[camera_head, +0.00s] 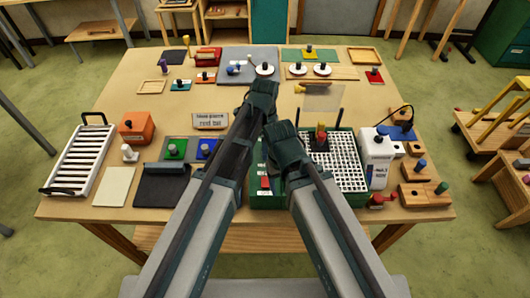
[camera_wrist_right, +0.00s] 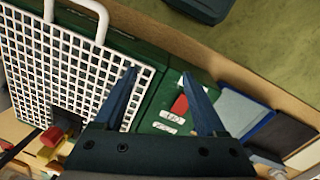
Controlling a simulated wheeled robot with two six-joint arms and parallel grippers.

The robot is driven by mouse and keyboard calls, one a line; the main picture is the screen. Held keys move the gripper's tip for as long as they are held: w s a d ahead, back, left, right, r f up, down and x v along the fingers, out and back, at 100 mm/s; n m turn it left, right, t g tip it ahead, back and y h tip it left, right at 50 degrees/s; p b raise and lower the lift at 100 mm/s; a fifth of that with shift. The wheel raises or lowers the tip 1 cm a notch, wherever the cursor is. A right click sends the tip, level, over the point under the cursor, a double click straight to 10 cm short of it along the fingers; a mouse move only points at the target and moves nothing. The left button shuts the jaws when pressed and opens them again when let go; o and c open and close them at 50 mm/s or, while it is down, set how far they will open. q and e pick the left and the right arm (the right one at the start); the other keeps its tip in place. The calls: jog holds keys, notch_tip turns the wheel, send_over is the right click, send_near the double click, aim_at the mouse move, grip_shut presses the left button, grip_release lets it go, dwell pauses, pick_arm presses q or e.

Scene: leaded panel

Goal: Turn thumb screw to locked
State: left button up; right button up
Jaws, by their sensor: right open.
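I cannot tell for certain which part is the thumb screw. A red piece (camera_head: 265,183) beside white labels sits on a dark green panel left of the white grid (camera_head: 335,171). In the right wrist view the red piece (camera_wrist_right: 180,105) lies between my right gripper's two fingers, beyond them. A red and yellow knob (camera_head: 320,132) stands at the grid's far edge. My right gripper (camera_head: 284,140) is open and empty above the green panel; it also shows in the right wrist view (camera_wrist_right: 158,76). My left gripper (camera_head: 262,92) is farther back; its fingers are not clear.
A white bottle-like device (camera_head: 379,157) stands right of the grid. Blue and green pads (camera_head: 173,150) and a dark mat (camera_head: 161,188) lie to the left. A white rack (camera_head: 80,160) is at the far left. A sign (camera_head: 210,121) stands left of my arms.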

pick_arm(q)
jog(key=shift+f+b, duration=0.35)
jog(key=shift+f, duration=0.45)
pick_arm(e)
jog(key=shift+f, duration=0.75)
pick_arm(q)
jog(key=c, duration=1.3)
